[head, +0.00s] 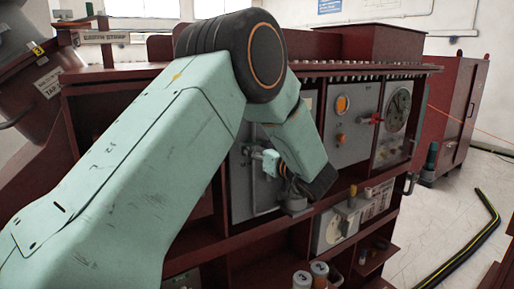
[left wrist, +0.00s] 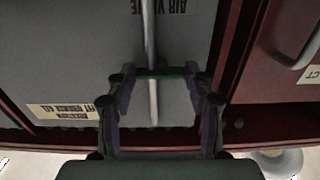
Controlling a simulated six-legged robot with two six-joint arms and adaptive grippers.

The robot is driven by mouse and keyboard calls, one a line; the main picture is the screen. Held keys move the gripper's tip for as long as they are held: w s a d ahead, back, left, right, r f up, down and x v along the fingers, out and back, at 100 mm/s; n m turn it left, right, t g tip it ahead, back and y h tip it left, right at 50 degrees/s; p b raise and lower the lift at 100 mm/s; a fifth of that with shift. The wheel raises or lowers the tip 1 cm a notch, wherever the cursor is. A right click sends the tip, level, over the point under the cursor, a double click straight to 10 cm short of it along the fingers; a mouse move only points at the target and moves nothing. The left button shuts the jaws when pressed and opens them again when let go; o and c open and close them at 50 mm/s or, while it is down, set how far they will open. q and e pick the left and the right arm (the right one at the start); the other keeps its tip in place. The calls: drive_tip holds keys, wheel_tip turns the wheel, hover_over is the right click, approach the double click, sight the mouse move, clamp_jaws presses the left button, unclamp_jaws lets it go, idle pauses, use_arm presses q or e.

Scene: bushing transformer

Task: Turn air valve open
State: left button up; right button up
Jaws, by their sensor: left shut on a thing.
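In the left wrist view the air valve handle (left wrist: 150,35), a thin silver rod, runs down the middle in front of a grey panel. Printed upside down at the top edge is the label AIR VALVE (left wrist: 158,6). My left gripper (left wrist: 161,73) is shut on the handle, with a finger on each side and the rod passing between the fingertips. The rod's lower end shows between the fingers. In the head view my left arm reaches across to the grey panel (head: 240,190) and its wrist hides much of the contact. My right gripper is not in view.
The dark red cabinet frame (head: 390,68) surrounds the panels. To the right are a panel with an orange light (head: 342,104) and a round dial (head: 398,110). A lower grey box (head: 330,232) and two numbered cylinders (head: 319,271) sit below.

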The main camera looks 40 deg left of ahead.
use_arm(q)
drive_tip(key=shift+c, duration=0.7)
drive_tip(key=n+b, duration=0.4)
drive_tip(key=n, duration=0.1)
drive_tip(key=shift+f+b, duration=0.1)
drive_tip(key=shift+b, duration=0.2)
drive_tip(key=n+b, duration=1)
drive_tip(key=shift+f, duration=0.1)
drive_tip(key=shift+n+b, duration=1.5)
drive_tip(key=shift+b, duration=0.4)
